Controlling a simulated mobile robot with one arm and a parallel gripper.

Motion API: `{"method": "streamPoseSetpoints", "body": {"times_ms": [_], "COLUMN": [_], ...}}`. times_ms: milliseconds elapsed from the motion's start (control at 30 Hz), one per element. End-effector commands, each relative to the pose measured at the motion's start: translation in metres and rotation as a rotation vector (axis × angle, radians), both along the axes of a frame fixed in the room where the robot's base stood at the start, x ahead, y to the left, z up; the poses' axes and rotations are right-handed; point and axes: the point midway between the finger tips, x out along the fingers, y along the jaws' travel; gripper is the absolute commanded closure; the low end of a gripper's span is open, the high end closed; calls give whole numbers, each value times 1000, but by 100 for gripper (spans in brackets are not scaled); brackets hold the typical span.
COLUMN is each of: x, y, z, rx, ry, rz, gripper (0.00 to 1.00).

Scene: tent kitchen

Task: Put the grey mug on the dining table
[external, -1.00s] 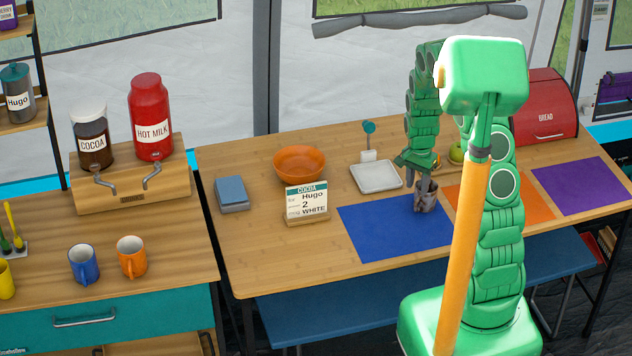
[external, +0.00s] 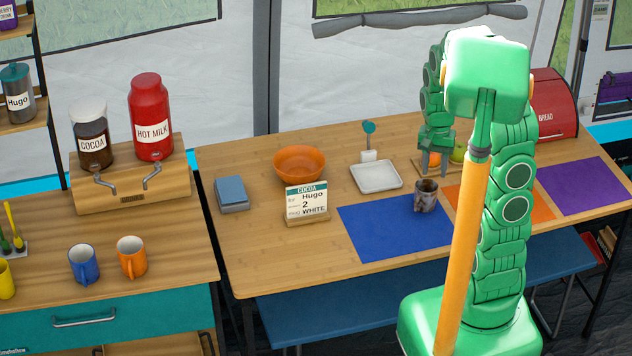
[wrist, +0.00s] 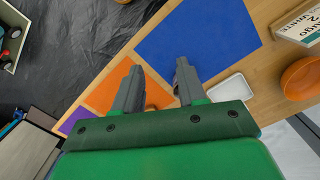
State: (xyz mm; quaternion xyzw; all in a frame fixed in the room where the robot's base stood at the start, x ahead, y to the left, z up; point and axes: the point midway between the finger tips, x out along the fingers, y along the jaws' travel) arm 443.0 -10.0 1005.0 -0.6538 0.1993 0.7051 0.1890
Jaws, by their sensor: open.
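The grey mug (external: 426,197), with dark stain-like patches, stands upright on the dining table (external: 255,255), at the right edge of the blue mat (external: 385,235). My gripper (external: 436,168) is open and empty, behind and above the mug and apart from it. In the wrist view, my gripper's two fingers (wrist: 158,92) are spread with nothing held between them. The mug cannot be made out clearly there; the right finger may hide it.
An orange mat (external: 540,206) and a purple mat (external: 585,184) lie right of the mug. A white scale-like tray (external: 376,177), an orange bowl (external: 300,162) and an order card (external: 306,200) stand left. A green fruit (external: 457,153) and a red bread box (external: 552,105) are behind.

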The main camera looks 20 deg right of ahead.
Motion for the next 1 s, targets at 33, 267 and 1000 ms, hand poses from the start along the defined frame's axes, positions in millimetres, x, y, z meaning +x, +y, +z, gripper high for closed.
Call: {"method": "streamPoseSetpoints", "body": {"times_ms": [33,267,1000], "x": [-11,-60,-214], "y": [1,5,9], "z": [9,40,90], "rx": [3,17,52], "ry": [-2,14,71], "rz": [26,152,530], "gripper": [59,59,59]}}
